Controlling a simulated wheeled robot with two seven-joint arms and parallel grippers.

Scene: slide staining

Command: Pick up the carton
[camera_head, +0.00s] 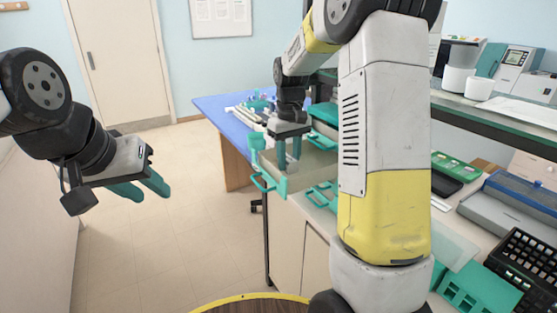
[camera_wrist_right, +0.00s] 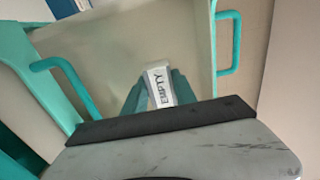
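A small white carton (camera_wrist_right: 160,84) marked "EMPTY" shows in the right wrist view. It is between the two teal fingers of my right gripper (camera_wrist_right: 157,92), which look closed against its sides. In the head view my right gripper (camera_head: 289,152) points down into a pale tray with teal handles (camera_head: 308,170); the carton cannot be made out there. Whether the carton touches the tray floor cannot be told. My left gripper (camera_head: 140,187) is open and empty, over the floor at the left, away from the bench.
A blue-topped table (camera_head: 217,109) stands behind the tray. The bench at right holds a black rack (camera_head: 525,262), a teal rack (camera_head: 478,290) and a grey-blue device (camera_head: 515,203). A shelf (camera_head: 500,113) runs above. Open floor lies at left.

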